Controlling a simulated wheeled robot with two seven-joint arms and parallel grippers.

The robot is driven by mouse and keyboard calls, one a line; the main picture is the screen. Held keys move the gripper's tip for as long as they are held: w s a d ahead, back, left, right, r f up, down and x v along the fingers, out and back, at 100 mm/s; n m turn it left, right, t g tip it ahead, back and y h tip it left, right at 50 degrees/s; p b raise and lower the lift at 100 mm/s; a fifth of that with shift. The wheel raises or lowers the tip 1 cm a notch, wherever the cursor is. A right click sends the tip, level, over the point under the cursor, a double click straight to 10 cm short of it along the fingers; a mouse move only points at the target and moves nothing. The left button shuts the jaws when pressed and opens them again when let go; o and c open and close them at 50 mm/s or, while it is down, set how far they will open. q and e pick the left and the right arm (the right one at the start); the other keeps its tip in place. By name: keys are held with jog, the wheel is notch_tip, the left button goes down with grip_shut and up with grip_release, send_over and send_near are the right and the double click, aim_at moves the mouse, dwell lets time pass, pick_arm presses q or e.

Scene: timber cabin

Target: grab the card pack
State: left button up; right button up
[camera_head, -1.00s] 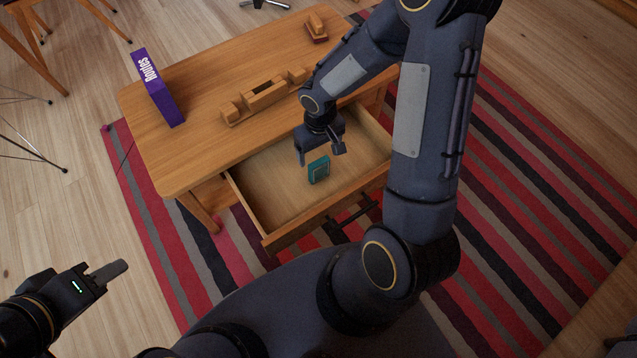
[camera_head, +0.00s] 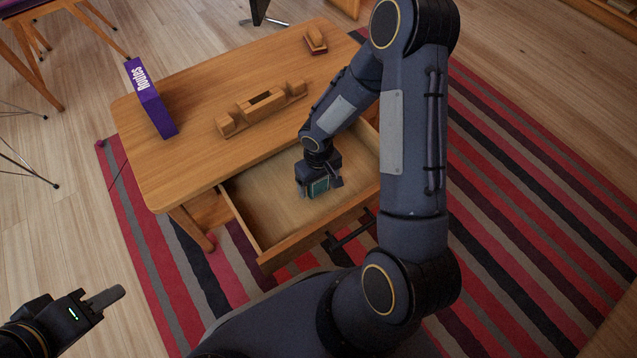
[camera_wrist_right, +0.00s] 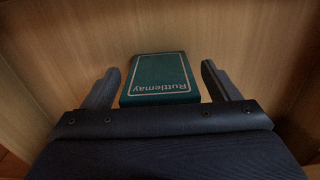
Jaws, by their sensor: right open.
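The card pack is a small teal-green box (camera_head: 319,187) inside the open table drawer (camera_head: 262,207). In the right wrist view the card pack (camera_wrist_right: 160,80) shows the word "Ruttlemay" and lies between the two fingers. My right gripper (camera_head: 319,188) reaches down into the drawer over the pack. In the wrist view the right gripper (camera_wrist_right: 160,92) is open, with a gap between the pack and each finger. My left gripper (camera_head: 105,298) is at the lower left, away from the table; its jaw opening is not clear.
The wooden table (camera_head: 200,150) carries a purple "Routes" box (camera_head: 150,98), a wooden block holder (camera_head: 262,104) and a small wooden item (camera_head: 315,40). The drawer walls surround my right gripper. A striped rug (camera_head: 520,190) lies below.

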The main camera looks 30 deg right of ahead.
jog(key=c, duration=1.1)
jog(key=shift+r, duration=0.1)
